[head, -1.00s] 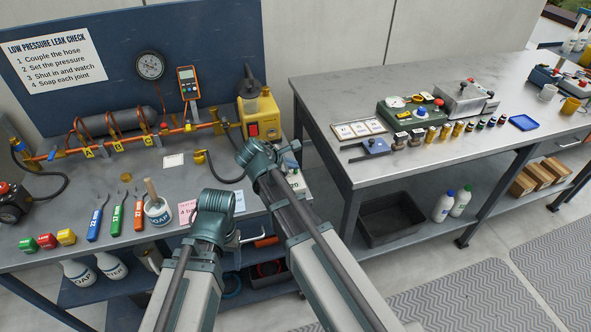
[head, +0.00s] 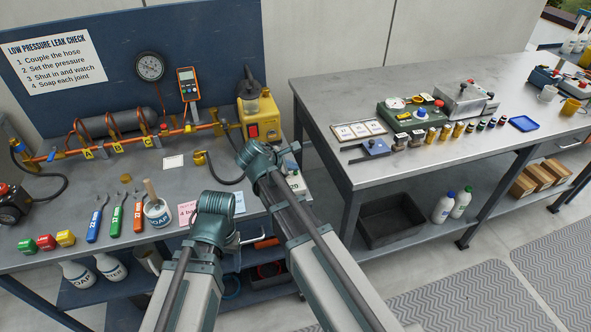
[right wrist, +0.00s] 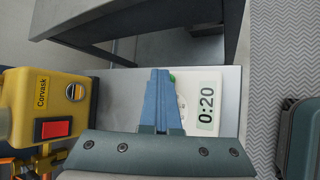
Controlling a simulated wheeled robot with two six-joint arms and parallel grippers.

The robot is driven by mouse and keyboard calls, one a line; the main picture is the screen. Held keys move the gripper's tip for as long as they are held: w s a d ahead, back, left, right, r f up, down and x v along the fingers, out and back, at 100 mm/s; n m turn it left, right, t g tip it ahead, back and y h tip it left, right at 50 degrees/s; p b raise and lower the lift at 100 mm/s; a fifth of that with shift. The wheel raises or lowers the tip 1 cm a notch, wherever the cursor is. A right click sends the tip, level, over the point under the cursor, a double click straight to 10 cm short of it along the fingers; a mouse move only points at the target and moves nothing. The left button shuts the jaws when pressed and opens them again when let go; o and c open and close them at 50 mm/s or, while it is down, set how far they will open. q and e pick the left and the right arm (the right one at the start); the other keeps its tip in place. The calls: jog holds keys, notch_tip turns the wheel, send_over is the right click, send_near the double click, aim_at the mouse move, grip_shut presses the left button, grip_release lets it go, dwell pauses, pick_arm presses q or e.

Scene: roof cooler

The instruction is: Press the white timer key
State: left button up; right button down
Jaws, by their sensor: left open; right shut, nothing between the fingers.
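The white timer (right wrist: 203,100) lies on the bench in the right wrist view, its display reading 0:20. A green spot (right wrist: 172,78) shows on it beside my fingers; no white key can be made out. My right gripper (right wrist: 160,72) is shut and empty, its blue fingers over the timer's left part and hiding some of it. Whether the fingertips touch it I cannot tell. In the head view the timer (head: 294,184) is partly hidden behind my right arm. My left gripper (head: 246,239) is mostly hidden behind its own arm, low at the bench's front edge.
A yellow pump unit (head: 262,118) with a red switch stands close to the timer; it also fills the left of the right wrist view (right wrist: 40,110). Soap pot (head: 157,212), wrenches and coloured blocks lie left. A second bench (head: 420,85) stands right, across a gap.

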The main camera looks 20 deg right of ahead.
aim_at(293, 176)
jog(key=shift+r, duration=0.2)
notch_tip(293, 176, up, 6)
jog(key=p, duration=0.6)
jog(key=shift+f, duration=0.1)
dwell(0.6)
jog(key=s+a+f+m+g+y, duration=0.1)
jog(key=s+a+m, duration=0.3)
jog(key=s, duration=0.4)
jog(key=s+a+f+m+g+y, duration=0.2)
jog(key=s+a+m+g+y, duration=0.1)
jog(key=s, duration=0.4)
jog(key=s+a+f+m+g+y+p, duration=0.1)
jog(key=s+a+f+m+y, duration=0.1)
jog(key=s+a+m, duration=0.3)
jog(key=s, duration=0.3)
jog(key=shift+s+f+m+g, duration=0.15)
jog(key=shift+s+m+g, duration=0.15)
jog(key=shift+m+g, duration=0.1)
